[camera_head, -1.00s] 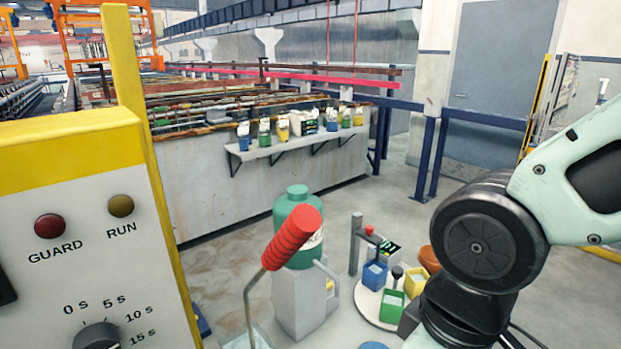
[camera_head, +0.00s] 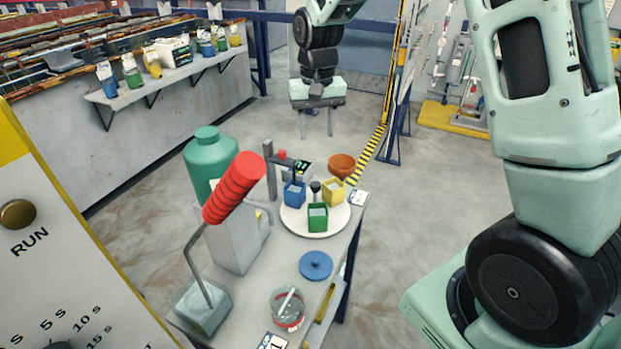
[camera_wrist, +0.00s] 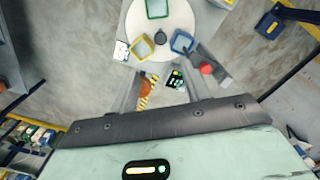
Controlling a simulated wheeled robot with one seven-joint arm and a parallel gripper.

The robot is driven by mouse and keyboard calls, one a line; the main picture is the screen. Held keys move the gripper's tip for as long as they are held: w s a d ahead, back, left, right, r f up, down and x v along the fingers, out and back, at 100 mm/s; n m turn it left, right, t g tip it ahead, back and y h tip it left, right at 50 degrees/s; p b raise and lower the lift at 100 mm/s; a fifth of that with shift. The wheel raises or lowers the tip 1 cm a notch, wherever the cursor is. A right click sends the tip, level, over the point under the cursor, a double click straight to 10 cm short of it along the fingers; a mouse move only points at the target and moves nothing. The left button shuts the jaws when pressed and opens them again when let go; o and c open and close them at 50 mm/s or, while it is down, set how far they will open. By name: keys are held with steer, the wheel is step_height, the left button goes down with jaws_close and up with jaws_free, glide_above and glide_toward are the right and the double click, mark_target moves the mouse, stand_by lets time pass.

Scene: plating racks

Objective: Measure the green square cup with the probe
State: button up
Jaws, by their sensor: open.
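The green square cup (camera_head: 318,218) stands on the near side of a round white turntable (camera_head: 290,221), beside a blue cup (camera_head: 294,195) and a yellow cup (camera_head: 333,191). In the wrist view the green cup (camera_wrist: 157,9) is at the top edge. A meter with green digits (camera_head: 303,169) stands behind the turntable, next to a grey post (camera_head: 270,172) with a dark arm reaching toward the blue cup. The probe tip cannot be made out. My gripper (camera_head: 318,132) is open and empty, fingers down, beyond the table's far end. It also shows in the wrist view (camera_wrist: 166,86).
A black knob (camera_head: 315,187) rises from the turntable's middle. A red button (camera_wrist: 206,69) is by the meter, and an orange bowl (camera_head: 342,164) is behind the yellow cup. A green bottle (camera_head: 207,160) and red-handled lever (camera_head: 236,187) stand left. A blue lid (camera_head: 315,265) lies in front.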

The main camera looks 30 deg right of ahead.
mark_target(316, 184)
step_height(316, 184, down, 16)
steer(key=p, duration=0.3)
steer(key=shift+r+p, duration=0.15)
steer(key=shift+p, duration=0.15)
steer(key=shift+c, duration=0.3)
jaws_close()
